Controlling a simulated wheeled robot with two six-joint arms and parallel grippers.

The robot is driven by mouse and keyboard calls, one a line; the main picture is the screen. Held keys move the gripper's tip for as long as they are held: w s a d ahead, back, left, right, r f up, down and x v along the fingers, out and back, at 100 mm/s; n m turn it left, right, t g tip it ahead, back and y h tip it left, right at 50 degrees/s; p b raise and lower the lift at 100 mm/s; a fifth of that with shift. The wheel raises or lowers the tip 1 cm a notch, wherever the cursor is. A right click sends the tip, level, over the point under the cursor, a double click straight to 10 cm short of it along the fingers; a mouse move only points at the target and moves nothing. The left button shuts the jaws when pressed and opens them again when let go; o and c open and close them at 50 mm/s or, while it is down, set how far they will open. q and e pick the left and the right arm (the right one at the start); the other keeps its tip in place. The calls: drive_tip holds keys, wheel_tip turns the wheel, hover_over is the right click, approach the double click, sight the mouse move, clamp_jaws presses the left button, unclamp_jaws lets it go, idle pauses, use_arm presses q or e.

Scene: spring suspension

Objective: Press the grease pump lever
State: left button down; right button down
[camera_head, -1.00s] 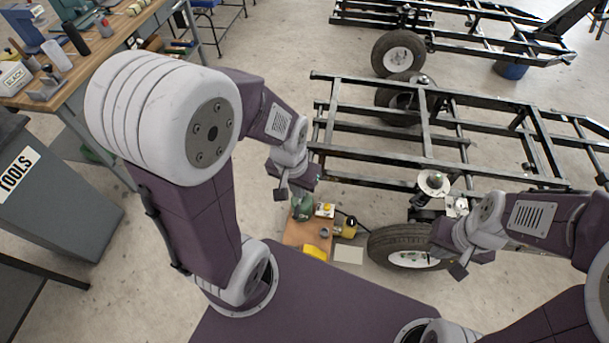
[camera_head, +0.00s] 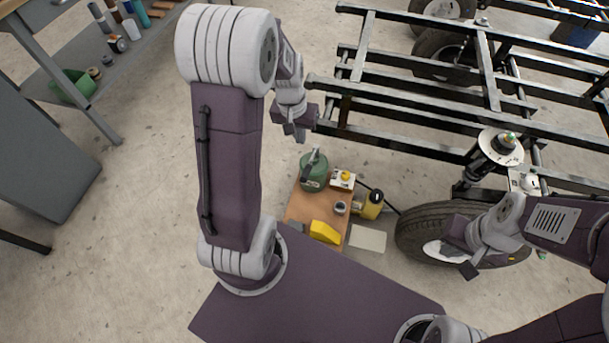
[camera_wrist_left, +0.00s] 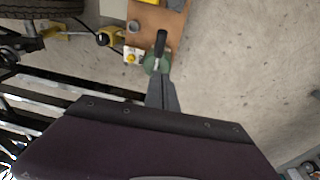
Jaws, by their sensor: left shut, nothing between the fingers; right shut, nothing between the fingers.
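The grease pump is a green rounded body (camera_head: 315,172) with a dark lever (camera_head: 307,170) on its top, on a small brown board. In the left wrist view the green pump (camera_wrist_left: 153,66) and its black lever handle (camera_wrist_left: 161,42) show just beyond the fingertips. My left gripper (camera_head: 299,135) is shut and empty, pointing down above the pump and apart from it in the head view; its closed fingers also show in the left wrist view (camera_wrist_left: 161,88). My right gripper (camera_head: 466,262) is shut and empty, over the wheel at the right.
The brown board (camera_head: 300,206) also bears a white box with a yellow button (camera_head: 343,180), a grey cup (camera_head: 340,207) and a yellow block (camera_head: 324,231). A yellow-black device (camera_head: 371,204) stands beside it. A tyre (camera_head: 420,232) and black frame (camera_head: 400,134) lie to the right.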

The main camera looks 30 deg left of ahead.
sight(306, 170)
use_arm(q)
drive_tip(key=shift+a+f, duration=0.1)
drive_tip(key=shift+f, duration=0.15)
use_arm(e)
drive_tip(key=shift+f, duration=0.3)
use_arm(q)
drive_tip(key=shift+f, duration=0.1)
